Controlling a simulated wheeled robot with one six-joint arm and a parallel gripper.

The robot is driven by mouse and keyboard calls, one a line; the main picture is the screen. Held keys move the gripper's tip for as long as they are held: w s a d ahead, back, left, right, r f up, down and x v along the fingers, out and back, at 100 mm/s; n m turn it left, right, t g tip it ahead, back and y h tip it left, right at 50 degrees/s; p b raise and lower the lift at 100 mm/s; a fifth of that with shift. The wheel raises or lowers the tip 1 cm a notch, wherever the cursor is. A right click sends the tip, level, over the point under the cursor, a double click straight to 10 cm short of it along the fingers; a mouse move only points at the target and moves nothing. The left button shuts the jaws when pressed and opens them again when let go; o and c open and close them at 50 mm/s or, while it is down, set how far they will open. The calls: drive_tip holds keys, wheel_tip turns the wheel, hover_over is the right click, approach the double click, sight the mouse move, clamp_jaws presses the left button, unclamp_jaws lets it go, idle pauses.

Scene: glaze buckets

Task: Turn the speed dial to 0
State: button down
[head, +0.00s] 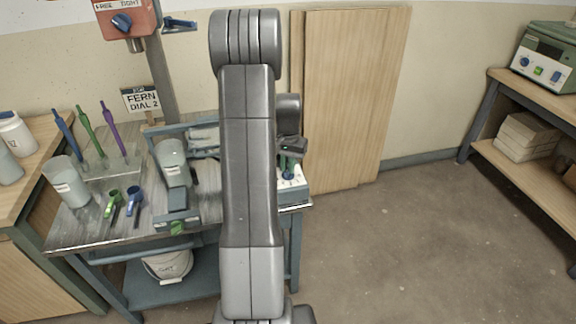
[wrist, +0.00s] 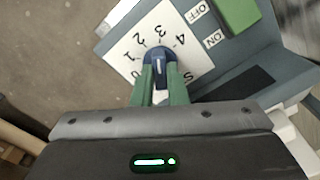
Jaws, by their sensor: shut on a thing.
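The speed dial is a dark blue knob (wrist: 158,58) on a white plate (wrist: 192,62) marked with numbers; 1, 2, 3 and 4 are readable. My gripper (wrist: 160,75) has its green fingers shut on the knob, one on each side. The 0 mark is not clearly visible near the fingers, and I cannot tell which number the knob points at. In the head view, my gripper (head: 290,156) is over the white dial plate (head: 291,182) at the right end of the workbench, with my arm covering much of the machine.
Beside the plate are OFF and ON labels and a green switch (wrist: 237,14). The bench (head: 100,232) holds clear beakers (head: 66,184), green and blue scoops, and colored sticks. A sign (head: 141,99) reads FERN DIAL 2. Floor to the right is clear.

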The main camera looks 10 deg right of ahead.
drive_tip(key=n, duration=0.6)
drive_tip(key=shift+n, duration=0.4)
drive_tip(key=n, duration=0.6)
drive_tip(key=shift+n, duration=0.3)
drive_tip(key=n, duration=0.5)
drive_tip(key=shift+n, duration=2.3)
drive_tip(key=shift+r, duration=0.1)
drive_tip(key=c, duration=1.4)
unclamp_jaws()
drive_tip(key=shift+c, duration=0.2)
wheel_tip(320, 180, up, 14)
